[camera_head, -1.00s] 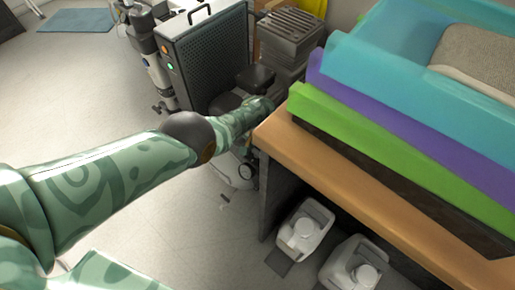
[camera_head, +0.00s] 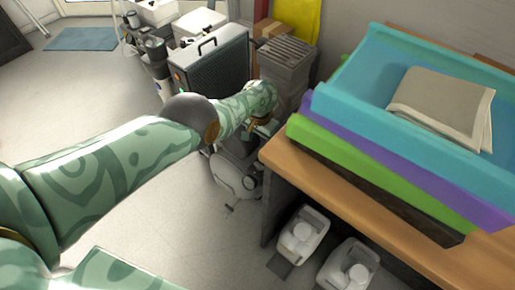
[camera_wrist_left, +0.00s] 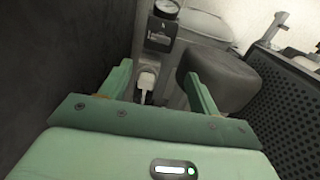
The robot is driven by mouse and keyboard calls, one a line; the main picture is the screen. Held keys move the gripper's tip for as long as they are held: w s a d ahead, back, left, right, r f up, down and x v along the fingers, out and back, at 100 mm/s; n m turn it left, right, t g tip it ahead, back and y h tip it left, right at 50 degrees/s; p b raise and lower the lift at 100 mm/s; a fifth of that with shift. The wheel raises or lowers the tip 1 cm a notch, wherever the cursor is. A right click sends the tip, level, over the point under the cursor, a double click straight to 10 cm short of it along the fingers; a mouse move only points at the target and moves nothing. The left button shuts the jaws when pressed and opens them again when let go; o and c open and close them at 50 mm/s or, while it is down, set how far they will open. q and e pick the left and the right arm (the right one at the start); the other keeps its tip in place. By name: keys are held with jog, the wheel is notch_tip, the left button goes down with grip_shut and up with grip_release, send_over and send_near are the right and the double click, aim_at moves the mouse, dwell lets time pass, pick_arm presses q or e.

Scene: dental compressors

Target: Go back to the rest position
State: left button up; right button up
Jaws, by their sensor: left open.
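My left arm comes in from the left in the head view, and its gripper (camera_head: 262,126) is beside the compressor unit, partly hidden by the forearm. In the left wrist view the gripper (camera_wrist_left: 160,78) is open, its two green fingers apart with nothing held between them. Beyond the fingers are a white fitting (camera_wrist_left: 147,80), a round pressure gauge (camera_wrist_left: 166,8) and a dark rounded block (camera_wrist_left: 222,78). The compressor's dark perforated housing (camera_head: 216,66) stands behind the gripper. My right gripper is not in view.
A wooden bench (camera_head: 335,185) at right carries stacked green, purple and teal trays (camera_head: 345,98) with a folded cloth (camera_head: 440,103). White jugs (camera_head: 302,237) stand under it. A stack of grey units (camera_head: 287,62) is behind the gripper. Floor (camera_head: 75,105) at left is clear.

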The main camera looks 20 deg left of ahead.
pick_arm(q)
jog(key=shift+r+p, duration=0.3)
jog(key=shift+r, duration=0.65)
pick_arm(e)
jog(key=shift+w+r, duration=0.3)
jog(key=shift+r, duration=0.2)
pick_arm(q)
jog(key=w+r+t, duration=0.2)
jog(key=w+t, duration=0.2)
jog(key=w, duration=0.3)
jog(key=s+a+f+t+p, duration=0.1)
jog(key=s+a+f+p, duration=0.15)
jog(key=s+f, duration=0.85)
jog(key=s+a+f+p, duration=0.2)
jog(key=s+f+p, duration=0.35)
jog(key=s, duration=0.95)
jog(key=s+a+f+g+p, duration=0.1)
jog(key=s+f+g, duration=0.1)
jog(key=s, duration=2)
jog(key=s+a+f+g+p, duration=0.1)
jog(key=s+a+f+g, duration=0.1)
jog(key=s, duration=2)
jog(key=shift+s+a+f+g, duration=0.2)
jog(key=shift+s+f+g, duration=0.25)
jog(key=shift+f, duration=0.2)
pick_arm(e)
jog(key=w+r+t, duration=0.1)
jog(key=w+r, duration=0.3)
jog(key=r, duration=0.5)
